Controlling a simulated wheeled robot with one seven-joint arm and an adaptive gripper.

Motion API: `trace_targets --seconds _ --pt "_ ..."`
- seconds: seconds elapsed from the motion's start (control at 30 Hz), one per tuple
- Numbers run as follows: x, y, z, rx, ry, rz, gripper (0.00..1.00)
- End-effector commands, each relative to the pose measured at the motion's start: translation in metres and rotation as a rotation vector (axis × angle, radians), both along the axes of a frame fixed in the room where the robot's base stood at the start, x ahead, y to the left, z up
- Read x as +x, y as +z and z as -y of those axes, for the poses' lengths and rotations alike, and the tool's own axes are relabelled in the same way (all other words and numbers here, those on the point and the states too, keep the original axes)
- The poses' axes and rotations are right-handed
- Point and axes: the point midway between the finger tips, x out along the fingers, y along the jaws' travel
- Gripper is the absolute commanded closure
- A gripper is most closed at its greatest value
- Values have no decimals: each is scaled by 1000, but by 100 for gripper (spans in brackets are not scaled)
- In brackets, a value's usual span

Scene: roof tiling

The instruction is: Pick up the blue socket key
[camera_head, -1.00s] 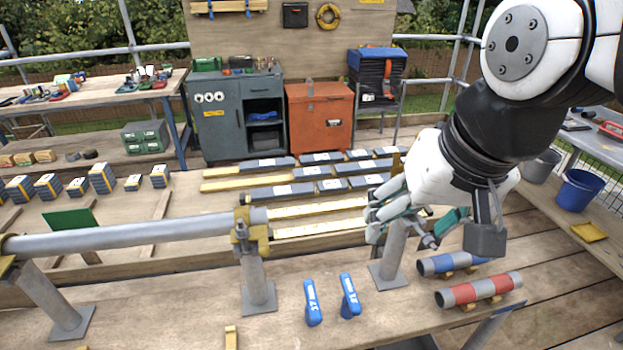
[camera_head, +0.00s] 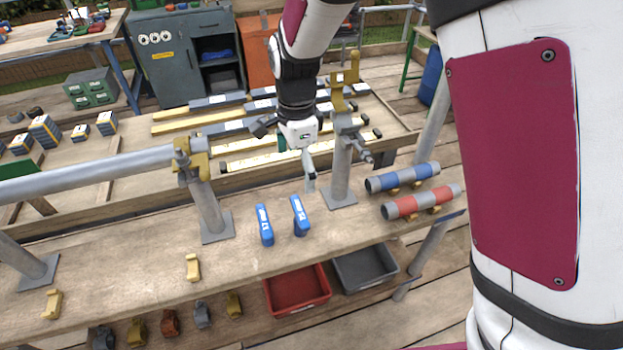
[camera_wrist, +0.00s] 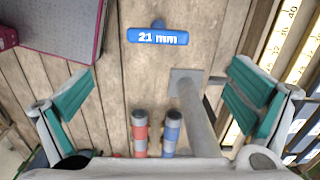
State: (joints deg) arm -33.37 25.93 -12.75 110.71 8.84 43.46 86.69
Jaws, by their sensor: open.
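Two blue socket keys lie side by side on the wooden bench in the head view, a left one (camera_head: 264,226) and a right one (camera_head: 299,215). In the wrist view one blue key (camera_wrist: 157,37) shows near the top, marked "21 mm". I cannot tell which of the two it is. My gripper (camera_head: 306,165) is above the bench by the upright post, just beyond the right key. In the wrist view its teal-padded fingers (camera_wrist: 163,100) are wide apart, with nothing between the pads. No key is touched.
A grey post (camera_head: 341,170) stands close to my gripper. Blue-banded (camera_head: 402,177) and red-banded (camera_head: 421,202) tubes rest on the bench to the right. A red bin (camera_head: 298,290) and a grey bin (camera_head: 364,268) sit below the front edge. A long rail (camera_head: 90,172) runs left.

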Motion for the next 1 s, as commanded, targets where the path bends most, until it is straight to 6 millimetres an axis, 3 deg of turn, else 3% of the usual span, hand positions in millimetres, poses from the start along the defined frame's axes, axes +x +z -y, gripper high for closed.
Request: trace_targets --seconds 0.27,0.6,0.87,1.0 --pt "3 -31 -9 -15 -52 -13 0" --pt "3 -90 -8 -15 -50 -12 0" --pt "2 -107 -9 -14 -49 -13 0" --pt "-1 -127 -9 -15 -49 -13 0"
